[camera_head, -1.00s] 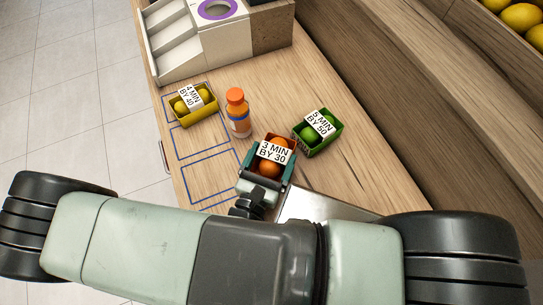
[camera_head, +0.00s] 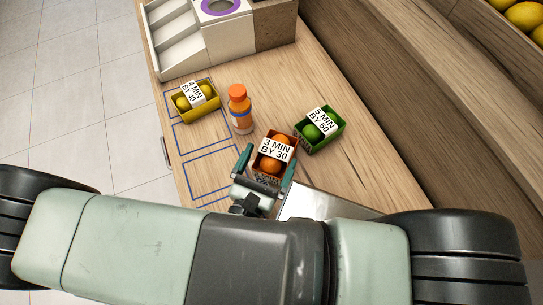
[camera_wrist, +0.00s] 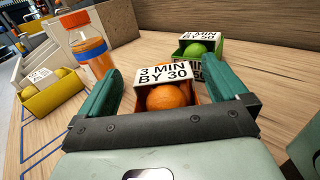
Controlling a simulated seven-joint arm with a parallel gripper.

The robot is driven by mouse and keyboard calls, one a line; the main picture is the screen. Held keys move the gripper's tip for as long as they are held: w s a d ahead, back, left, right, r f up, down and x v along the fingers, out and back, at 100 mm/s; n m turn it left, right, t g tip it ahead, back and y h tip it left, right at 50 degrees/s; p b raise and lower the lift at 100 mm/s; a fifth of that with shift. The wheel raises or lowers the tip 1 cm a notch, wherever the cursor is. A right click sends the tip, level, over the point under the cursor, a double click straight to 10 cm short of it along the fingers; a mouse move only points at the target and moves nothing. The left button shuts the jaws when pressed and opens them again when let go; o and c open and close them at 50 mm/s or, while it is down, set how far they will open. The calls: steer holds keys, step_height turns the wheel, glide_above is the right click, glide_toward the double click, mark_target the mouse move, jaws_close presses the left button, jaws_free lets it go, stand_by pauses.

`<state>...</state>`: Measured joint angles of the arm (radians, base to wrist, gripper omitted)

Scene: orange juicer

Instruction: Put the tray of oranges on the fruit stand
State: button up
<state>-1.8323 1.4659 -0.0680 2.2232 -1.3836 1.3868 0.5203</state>
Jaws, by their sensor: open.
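The tray of oranges (camera_head: 259,177) is a small red-orange box with a "3 MIN BY 30" label. It rests on the wooden counter near my arm, and one orange (camera_wrist: 167,96) shows clearly in the wrist view. My gripper (camera_head: 269,160) is open, with one green finger on each side of the tray. The left finger stands clear of the tray; the right finger is close to its right side, and I cannot tell if it touches. A white stepped stand (camera_head: 168,32), likely the fruit stand, is at the far left end of the counter.
An orange-capped bottle (camera_head: 240,112) stands beyond the tray, to the left. A green tray of limes (camera_head: 326,142) is close on the right. A yellow tray of lemons (camera_head: 207,112) sits at a blue outline; two nearer outlines (camera_head: 210,166) are empty. A metal plate (camera_head: 320,205) lies nearby.

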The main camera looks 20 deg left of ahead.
steer(key=shift+r, duration=2.4)
